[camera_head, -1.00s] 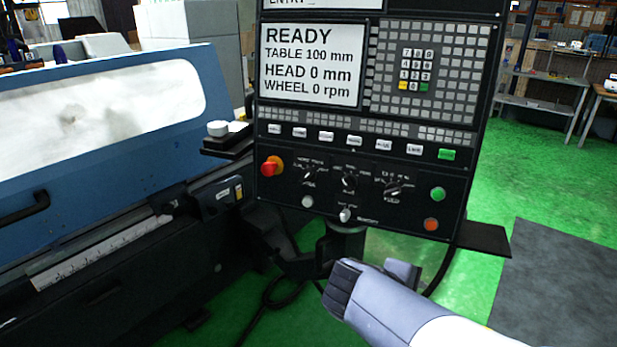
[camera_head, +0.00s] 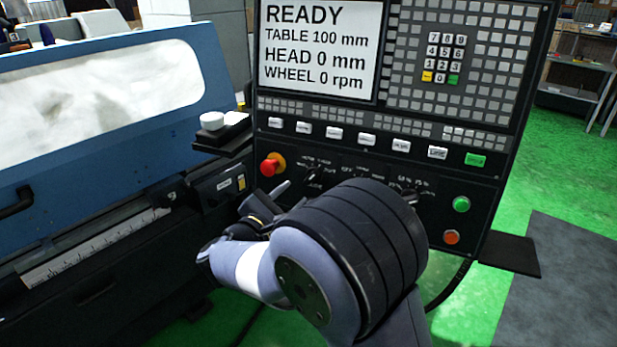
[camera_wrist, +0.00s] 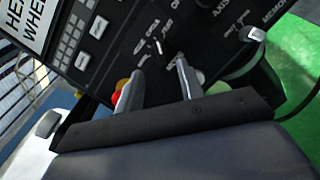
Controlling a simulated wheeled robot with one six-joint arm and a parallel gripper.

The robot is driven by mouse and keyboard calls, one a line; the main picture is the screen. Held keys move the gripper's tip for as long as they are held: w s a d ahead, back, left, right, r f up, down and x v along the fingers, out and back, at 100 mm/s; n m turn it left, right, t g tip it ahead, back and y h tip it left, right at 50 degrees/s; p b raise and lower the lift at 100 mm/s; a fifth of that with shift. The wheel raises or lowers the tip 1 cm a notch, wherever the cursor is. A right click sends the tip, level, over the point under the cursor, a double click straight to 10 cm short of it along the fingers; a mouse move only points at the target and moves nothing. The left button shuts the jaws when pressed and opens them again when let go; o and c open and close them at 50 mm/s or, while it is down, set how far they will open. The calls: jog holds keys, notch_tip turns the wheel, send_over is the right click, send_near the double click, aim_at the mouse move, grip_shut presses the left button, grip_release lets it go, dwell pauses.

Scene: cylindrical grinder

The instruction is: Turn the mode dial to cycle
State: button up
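A row of small black dials sits low on the black control panel (camera_head: 285,215). In the head view one finger shows left of the dial, and my arm hides most of the gripper and the panel's lower middle.
A red emergency stop (camera_head: 271,166) sits left of the dial. Green (camera_head: 461,204) and orange (camera_head: 451,237) buttons are at the right. The screen (camera_head: 320,45) reads READY. The blue machine (camera_head: 110,60) stands at the left.

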aim_at(310, 178)
jog(key=p+x, duration=0.2)
jog(key=x, duration=0.5)
jog(key=shift+w+d, duration=0.15)
jog(key=shift+w, duration=0.15)
jog(key=shift+c, duration=0.3)
grip_shut()
